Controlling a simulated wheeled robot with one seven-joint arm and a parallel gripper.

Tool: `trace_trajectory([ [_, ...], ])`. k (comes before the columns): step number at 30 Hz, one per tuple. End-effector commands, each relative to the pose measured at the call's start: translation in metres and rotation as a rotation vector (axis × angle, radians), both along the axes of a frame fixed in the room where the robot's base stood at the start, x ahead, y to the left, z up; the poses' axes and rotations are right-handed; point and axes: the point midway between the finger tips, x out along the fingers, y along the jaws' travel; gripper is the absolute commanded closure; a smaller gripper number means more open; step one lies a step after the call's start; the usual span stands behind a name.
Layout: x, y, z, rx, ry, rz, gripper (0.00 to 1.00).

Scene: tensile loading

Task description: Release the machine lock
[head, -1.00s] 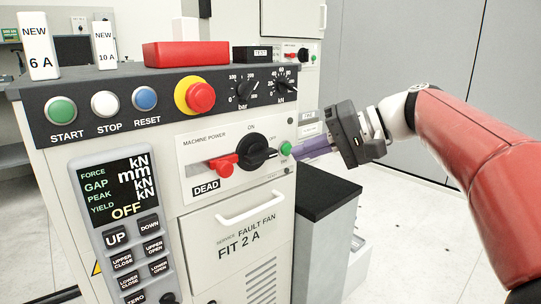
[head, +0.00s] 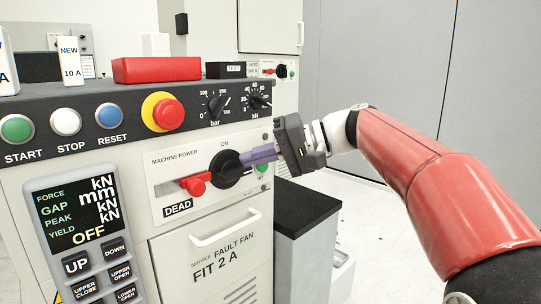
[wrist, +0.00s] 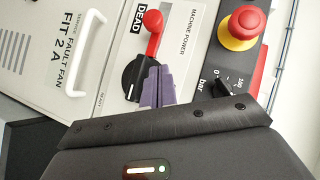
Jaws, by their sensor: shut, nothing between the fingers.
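The machine power switch is a round black knob (head: 226,168) on a white plate, with ON above it. It also shows in the wrist view (wrist: 141,78). A red lock-like piece (head: 196,184) sits at its left, above the DEAD label (head: 178,207). The red piece also shows in the wrist view (wrist: 153,32). My gripper (head: 247,157) has purple fingers, shut and empty, at the knob's right side. In the wrist view the fingertips (wrist: 158,73) overlap the knob's edge. I cannot tell whether they touch it.
A red emergency stop (head: 163,112) and START, STOP and RESET buttons are on the dark panel above. A small green button (head: 262,167) is just below my fingers. A handled drawer front (head: 225,230) is below. A black-topped grey block (head: 294,212) stands right of the machine.

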Motion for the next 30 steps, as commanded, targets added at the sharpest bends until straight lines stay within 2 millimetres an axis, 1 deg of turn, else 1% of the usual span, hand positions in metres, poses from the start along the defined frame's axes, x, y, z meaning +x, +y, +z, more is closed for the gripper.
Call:
trace_trajectory([
  [1, 0.000, 0.012, -0.005, 0.000, 0.002, 0.005, 1.00],
  [3, 0.001, 0.026, -0.010, 0.000, 0.002, 0.004, 1.00],
  [6, 0.000, 0.043, -0.016, -0.002, 0.001, 0.002, 1.00],
  [9, -0.012, 0.052, -0.024, -0.002, 0.001, 0.001, 1.00],
  [15, -0.022, 0.062, -0.031, -0.001, 0.001, -0.001, 1.00],
  [27, -0.024, 0.064, -0.032, -0.001, 0.000, 0.000, 1.00],
  [30, -0.030, 0.069, -0.033, -0.001, -0.002, 0.001, 1.00],
])
